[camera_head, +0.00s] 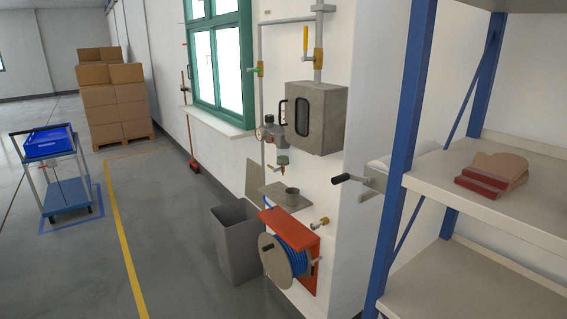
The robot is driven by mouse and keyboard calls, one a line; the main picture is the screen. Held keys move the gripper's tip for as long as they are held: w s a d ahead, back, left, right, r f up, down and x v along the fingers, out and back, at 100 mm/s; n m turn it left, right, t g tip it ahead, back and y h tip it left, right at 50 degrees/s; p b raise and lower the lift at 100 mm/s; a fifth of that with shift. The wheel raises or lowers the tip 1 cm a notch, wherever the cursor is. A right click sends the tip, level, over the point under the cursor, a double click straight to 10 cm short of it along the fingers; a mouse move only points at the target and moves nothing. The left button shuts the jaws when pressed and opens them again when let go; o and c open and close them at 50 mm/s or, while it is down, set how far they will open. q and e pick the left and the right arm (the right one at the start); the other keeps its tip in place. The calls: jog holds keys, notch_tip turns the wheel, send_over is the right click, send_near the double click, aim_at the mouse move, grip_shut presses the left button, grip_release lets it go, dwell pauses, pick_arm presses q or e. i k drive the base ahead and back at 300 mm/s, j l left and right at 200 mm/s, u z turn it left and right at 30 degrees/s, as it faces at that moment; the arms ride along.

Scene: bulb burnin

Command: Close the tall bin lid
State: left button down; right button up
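A tall grey bin (237,245) stands on the floor against the white wall, left of an orange hose reel. Its top looks open, with the dark inside showing below the rim. A flat grey panel (256,182) stands tilted up behind the bin's rim, by the wall. It looks like the raised lid, but I cannot tell whether it is joined to the bin. Neither of my grippers is in view.
The orange hose reel (310,245) with blue hose sits close right of the bin. A blue-post shelf rack (403,150) fills the right. A blue cart (70,190) stands at the left. The floor (170,240) left of the bin is clear.

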aim_at(253, 170)
jog(key=i+j+u, duration=0.3)
jog(key=i, duration=0.25)
jog(key=i+j+u, duration=0.25)
jog(key=i, duration=0.3)
jog(key=i+u, duration=0.3)
jog(key=i, duration=0.25)
